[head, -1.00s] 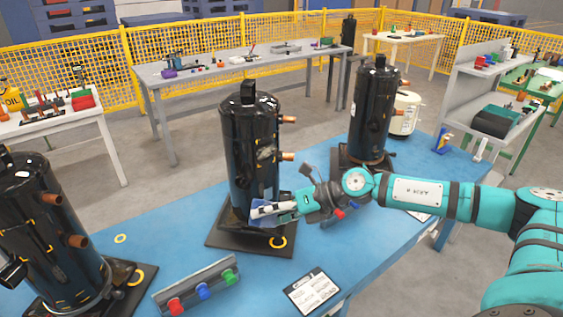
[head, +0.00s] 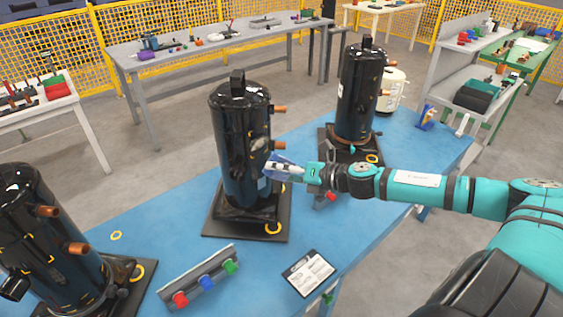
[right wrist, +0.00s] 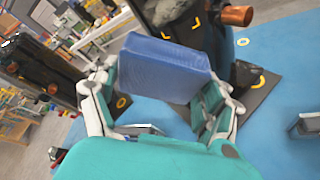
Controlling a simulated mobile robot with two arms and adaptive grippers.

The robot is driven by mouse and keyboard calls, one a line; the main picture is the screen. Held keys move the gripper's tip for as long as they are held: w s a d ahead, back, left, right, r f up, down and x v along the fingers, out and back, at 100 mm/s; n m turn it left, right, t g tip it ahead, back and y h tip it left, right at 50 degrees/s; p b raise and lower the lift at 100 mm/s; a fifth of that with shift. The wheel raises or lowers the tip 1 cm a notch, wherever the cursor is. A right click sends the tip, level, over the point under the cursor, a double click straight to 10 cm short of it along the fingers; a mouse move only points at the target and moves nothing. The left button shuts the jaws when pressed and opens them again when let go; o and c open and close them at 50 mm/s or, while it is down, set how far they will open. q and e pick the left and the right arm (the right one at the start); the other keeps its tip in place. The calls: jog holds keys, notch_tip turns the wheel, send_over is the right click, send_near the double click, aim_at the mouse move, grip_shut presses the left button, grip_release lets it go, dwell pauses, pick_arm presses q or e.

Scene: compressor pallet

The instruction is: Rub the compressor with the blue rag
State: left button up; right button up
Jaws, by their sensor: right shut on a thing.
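Three black compressors stand on a blue table (head: 150,215). The middle compressor (head: 236,135) is upright on its dark base plate, with copper stubs on its right side. My right gripper (head: 282,168) is at its lower right side, shut on the blue rag (head: 284,160). The rag is at or very near the compressor's wall; contact cannot be told for sure. In the right wrist view the folded blue rag (right wrist: 165,68) sits between the two fingers of my right gripper (right wrist: 160,90), with a black compressor (right wrist: 180,20) just beyond it. My left gripper is not in view.
Other compressors stand at the left (head: 45,240) and at the back right (head: 357,95). A button box (head: 200,280) with red, blue and green buttons and a label card (head: 308,273) lie at the front. Grey benches and yellow fencing stand behind.

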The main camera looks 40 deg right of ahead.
aim_at(258, 151)
jog(key=shift+w+d+r+m+h, duration=0.1)
jog(key=shift+w+d+m+h, duration=0.25)
jog(key=shift+d+h, duration=0.1)
jog(key=shift+w+r+t+p, duration=0.3)
jog(key=shift+w+p, duration=0.25)
jog(key=shift+p, duration=0.15)
jog(key=shift+w+a+f+p, duration=0.15)
jog(key=shift+w+p, duration=0.55)
jog(key=shift+w, duration=0.45)
jog(key=shift+w+a+f+p, duration=0.15)
jog(key=shift+w+p, duration=0.55)
jog(key=shift+w, duration=0.45)
jog(key=shift+w+p, duration=0.4)
jog(key=shift+w, duration=0.5)
jog(key=shift+r, duration=0.1)
